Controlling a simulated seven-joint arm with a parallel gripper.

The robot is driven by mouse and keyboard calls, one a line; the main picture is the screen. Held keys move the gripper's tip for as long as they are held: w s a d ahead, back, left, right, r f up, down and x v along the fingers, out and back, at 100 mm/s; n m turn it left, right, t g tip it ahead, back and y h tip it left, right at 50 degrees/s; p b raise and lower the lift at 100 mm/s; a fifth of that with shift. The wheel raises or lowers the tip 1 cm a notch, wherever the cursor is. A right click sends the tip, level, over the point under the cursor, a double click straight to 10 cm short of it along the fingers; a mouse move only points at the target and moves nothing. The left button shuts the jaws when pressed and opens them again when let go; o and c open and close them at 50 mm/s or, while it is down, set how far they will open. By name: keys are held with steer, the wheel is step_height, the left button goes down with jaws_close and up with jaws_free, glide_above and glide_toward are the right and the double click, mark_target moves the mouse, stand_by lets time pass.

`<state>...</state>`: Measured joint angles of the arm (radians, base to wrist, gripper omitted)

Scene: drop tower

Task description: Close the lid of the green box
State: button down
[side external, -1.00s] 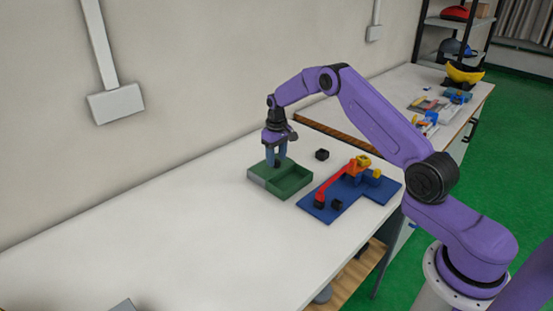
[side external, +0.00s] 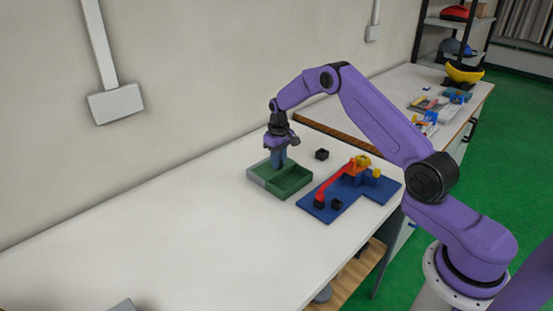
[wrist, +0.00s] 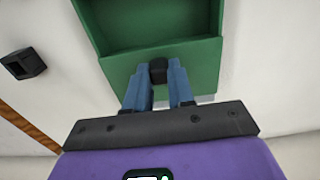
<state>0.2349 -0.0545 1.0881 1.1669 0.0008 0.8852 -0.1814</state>
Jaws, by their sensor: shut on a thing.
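The green box (side external: 284,191) sits on the white bench, and its right part is open and looks empty. Its lid (wrist: 118,70) is a flat green panel that covers only part of the box, at the end under my gripper. A small black knob (wrist: 158,72) stands on the lid. My gripper (side external: 279,164) is upright above the lid with its blue fingers down. In the wrist view my gripper (wrist: 159,65) is shut on the knob, with one finger on each side. The fingers hide part of the lid.
A blue base (side external: 318,206) with a red arm (side external: 336,183) and a yellow and orange part (side external: 360,163) stands close to the right of the box. A small black open cube (side external: 322,154) lies behind the box. The bench to the left is clear.

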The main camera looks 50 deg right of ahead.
steer(key=shift+s, duration=3.95)
steer(key=c, duration=1)
jaws_free()
steer(key=shift+o, duration=0.2)
steer(key=shift+r, duration=0.25)
step_height(320, 180, up, 17)
